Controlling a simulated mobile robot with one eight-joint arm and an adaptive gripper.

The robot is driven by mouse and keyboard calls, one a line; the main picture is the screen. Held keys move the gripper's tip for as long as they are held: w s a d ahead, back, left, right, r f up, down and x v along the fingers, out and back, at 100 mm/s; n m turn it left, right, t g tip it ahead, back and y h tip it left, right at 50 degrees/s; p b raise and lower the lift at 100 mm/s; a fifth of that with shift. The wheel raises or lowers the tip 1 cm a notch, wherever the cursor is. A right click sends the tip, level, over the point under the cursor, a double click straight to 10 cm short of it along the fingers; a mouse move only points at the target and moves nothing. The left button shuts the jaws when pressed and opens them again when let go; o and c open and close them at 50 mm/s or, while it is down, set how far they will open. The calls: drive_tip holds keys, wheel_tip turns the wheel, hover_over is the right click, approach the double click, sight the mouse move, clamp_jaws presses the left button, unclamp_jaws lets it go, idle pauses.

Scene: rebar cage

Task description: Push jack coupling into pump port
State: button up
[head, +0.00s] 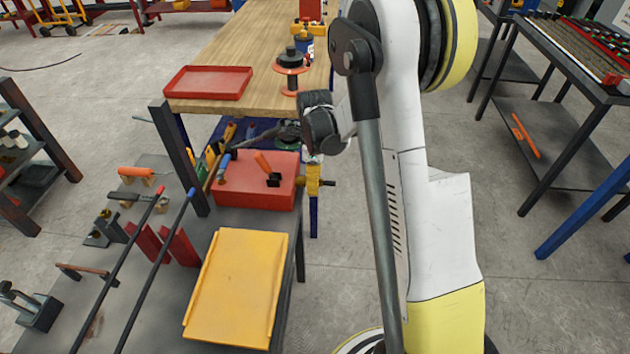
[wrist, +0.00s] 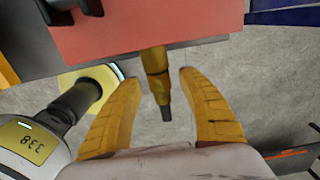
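In the wrist view my gripper (wrist: 153,73) is open, with one orange finger on each side of a yellow-brown jack coupling (wrist: 156,66) with a dark tip. There are visible gaps between the coupling and both fingers. The coupling sticks out from the edge of a flat red body (wrist: 120,25), which seems to be the pump. Whether it is seated in a port cannot be told. In the head view a red box-shaped body (head: 235,190) sits on the low bench, with a yellow part (head: 313,174) at its right end.
The low dark bench holds a yellow tray (head: 236,290), two long bars (head: 118,265) and several tools. A taller wooden bench (head: 235,55) behind carries a red tray (head: 209,82) and a spool (head: 290,65).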

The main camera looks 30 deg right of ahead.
wheel_tip(320, 180, up, 12)
idle(0.6)
idle(0.4)
drive_tip(key=s+a+r+n+t, duration=0.4)
drive_tip(key=s+a+r+n, duration=0.45)
drive_tip(key=s+n, duration=0.35)
drive_tip(key=s+a+n+t, duration=0.3)
drive_tip(key=s+n, duration=0.5)
drive_tip(key=n, duration=0.4)
drive_tip(key=shift+a+n, duration=0.35)
drive_tip(key=shift+n, duration=0.05)
drive_tip(key=shift+r, duration=0.1)
